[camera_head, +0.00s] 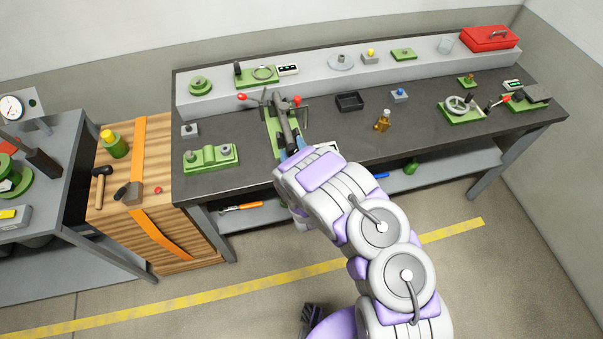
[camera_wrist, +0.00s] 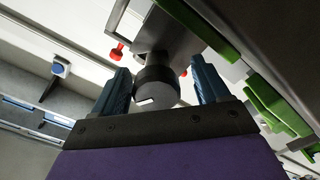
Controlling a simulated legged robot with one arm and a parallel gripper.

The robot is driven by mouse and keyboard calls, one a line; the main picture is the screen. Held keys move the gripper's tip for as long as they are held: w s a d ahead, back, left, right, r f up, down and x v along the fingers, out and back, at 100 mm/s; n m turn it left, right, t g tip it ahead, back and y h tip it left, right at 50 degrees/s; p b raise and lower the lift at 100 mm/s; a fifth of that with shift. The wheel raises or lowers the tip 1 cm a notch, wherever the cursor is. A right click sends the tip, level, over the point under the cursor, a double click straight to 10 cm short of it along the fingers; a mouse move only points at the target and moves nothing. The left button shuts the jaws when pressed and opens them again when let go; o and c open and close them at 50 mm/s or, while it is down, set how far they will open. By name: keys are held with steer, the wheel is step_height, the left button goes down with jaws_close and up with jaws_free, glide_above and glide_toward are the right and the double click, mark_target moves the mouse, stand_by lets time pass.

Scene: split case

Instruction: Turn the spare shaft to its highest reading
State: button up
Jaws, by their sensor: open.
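A grey shaft-like bar (camera_head: 283,122) lies on a green base on the dark bench, close in front of my gripper (camera_head: 293,152). I cannot tell for sure that it is the spare shaft. In the wrist view a dark round end (camera_wrist: 158,90) with a short white mark on its face shows between the two blue fingers of my gripper (camera_wrist: 161,72). The fingers are open, with a visible gap on either side of the round end. Most of the gripper is hidden behind my arm in the head view, and no reading is legible near the shaft.
Red-knobbed levers (camera_head: 243,97) stand beside the bar. A black tray (camera_head: 349,101) and a brass-coloured piece (camera_head: 383,120) are to its right, and a green block (camera_head: 211,157) is to its left. A raised grey shelf (camera_head: 220,99) runs behind. A round dial (camera_head: 11,107) stands far left.

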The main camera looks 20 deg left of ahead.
steer(key=p+v, duration=0.1)
steer(key=v, duration=1.5)
steer(key=shift+d, duration=0.35)
